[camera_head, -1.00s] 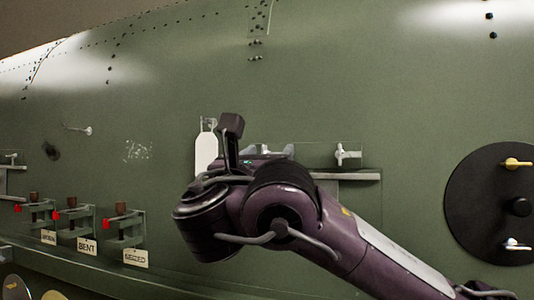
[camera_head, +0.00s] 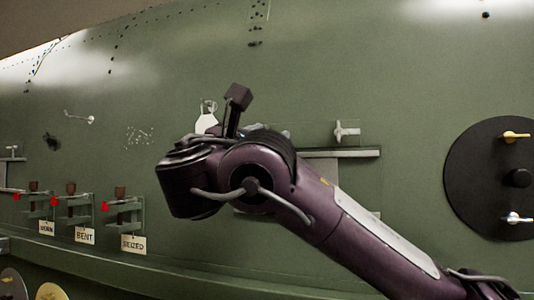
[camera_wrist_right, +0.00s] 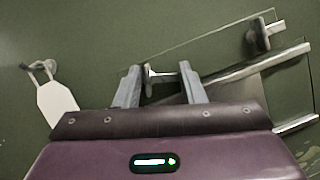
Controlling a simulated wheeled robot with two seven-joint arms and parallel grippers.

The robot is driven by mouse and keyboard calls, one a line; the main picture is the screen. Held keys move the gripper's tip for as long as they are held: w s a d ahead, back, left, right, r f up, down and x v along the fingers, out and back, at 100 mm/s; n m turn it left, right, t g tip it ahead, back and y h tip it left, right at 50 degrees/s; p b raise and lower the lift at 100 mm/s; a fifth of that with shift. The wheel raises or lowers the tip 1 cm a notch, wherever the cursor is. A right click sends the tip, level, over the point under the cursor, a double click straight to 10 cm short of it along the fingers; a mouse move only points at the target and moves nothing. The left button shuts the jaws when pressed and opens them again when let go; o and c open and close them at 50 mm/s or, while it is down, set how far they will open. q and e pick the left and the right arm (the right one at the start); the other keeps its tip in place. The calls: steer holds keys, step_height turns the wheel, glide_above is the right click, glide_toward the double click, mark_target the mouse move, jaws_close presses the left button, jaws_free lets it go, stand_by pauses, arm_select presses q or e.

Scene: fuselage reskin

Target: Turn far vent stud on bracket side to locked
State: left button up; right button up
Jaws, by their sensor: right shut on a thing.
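A small pale metal stud (camera_wrist_right: 160,74) with a crossbar sits between the fingers of my right gripper (camera_wrist_right: 158,76) in the right wrist view. The gripper is shut on this stud, against the green skin. Its lock position cannot be read. A second stud (camera_wrist_right: 257,38) stands on a clear plate at upper right, and it shows in the head view (camera_head: 347,132) above a metal bracket (camera_head: 345,153). My left gripper is not in view.
A white tag (camera_wrist_right: 57,105) hangs from a hook left of my fingers. Brackets with red parts and labels, such as "SEIZED" (camera_head: 133,244), are at lower left.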

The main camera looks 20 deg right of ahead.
steer(key=shift+f+m+g+h+b, duration=0.15)
steer(key=shift+m+g+h+b, duration=0.3)
steer(key=shift+m, duration=0.65)
steer(key=shift+f+m+g+h+b, duration=0.15)
steer(key=shift+m+g+b, duration=0.5)
steer(key=shift+m, duration=0.45)
steer(key=shift+a+r, duration=0.1)
steer(key=o, duration=1)
steer(key=b+v, duration=0.5)
steer(key=v, duration=0.2)
steer(key=shift+s+a, duration=0.25)
steer(key=shift+a, duration=0.05)
